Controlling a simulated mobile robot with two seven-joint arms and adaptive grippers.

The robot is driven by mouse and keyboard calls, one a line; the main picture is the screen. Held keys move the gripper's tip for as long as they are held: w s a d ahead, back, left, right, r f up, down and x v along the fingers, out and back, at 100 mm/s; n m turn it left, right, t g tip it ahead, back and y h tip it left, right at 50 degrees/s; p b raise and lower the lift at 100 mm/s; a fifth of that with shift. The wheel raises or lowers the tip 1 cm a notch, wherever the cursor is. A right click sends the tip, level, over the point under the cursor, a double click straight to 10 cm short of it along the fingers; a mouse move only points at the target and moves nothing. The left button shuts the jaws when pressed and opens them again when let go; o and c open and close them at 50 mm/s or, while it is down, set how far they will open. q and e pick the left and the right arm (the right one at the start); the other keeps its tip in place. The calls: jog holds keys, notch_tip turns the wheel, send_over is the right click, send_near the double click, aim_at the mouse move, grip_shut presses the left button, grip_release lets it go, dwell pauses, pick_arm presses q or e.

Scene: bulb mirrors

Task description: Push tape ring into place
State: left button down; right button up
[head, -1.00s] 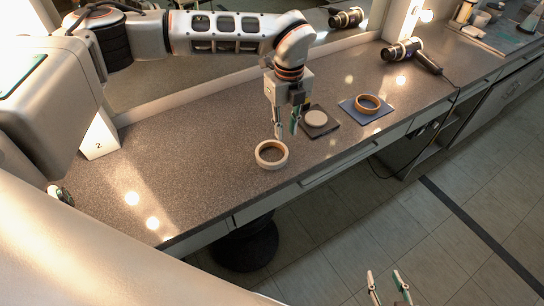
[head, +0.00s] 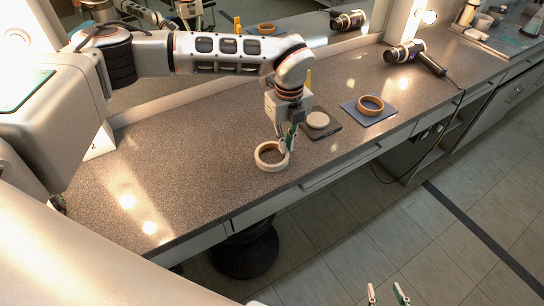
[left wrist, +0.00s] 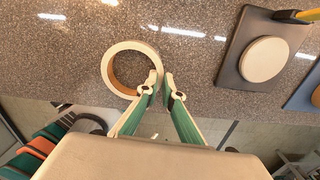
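The tape ring (head: 260,163), cream with a brown inner face, lies flat on the speckled counter near its front edge. In the left wrist view the tape ring (left wrist: 108,72) is just left of the fingertips. My left gripper (head: 286,149) points down at the ring's right side; its green fingers (left wrist: 161,80) are close together, one inside and one outside the ring's wall, and appear to pinch it. Exact contact is partly hidden. My right gripper (head: 387,295) is open and empty at the bottom edge, over the floor.
A dark square pad (head: 330,129) bearing a cream disc (head: 318,120) lies right of the ring. Beyond it is a blue pad (head: 382,116) with a brown ring (head: 370,104). A hair dryer (head: 408,52) lies farther back.

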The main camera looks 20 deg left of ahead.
pick_arm(q)
jog(key=shift+r, duration=0.15)
jog(key=shift+r, duration=0.2)
jog(key=shift+r+p, duration=1.45)
jog(key=shift+r, duration=0.4)
jog(key=shift+r+p, duration=0.5)
jog(key=shift+r, duration=0.35)
jog(key=shift+f, duration=0.1)
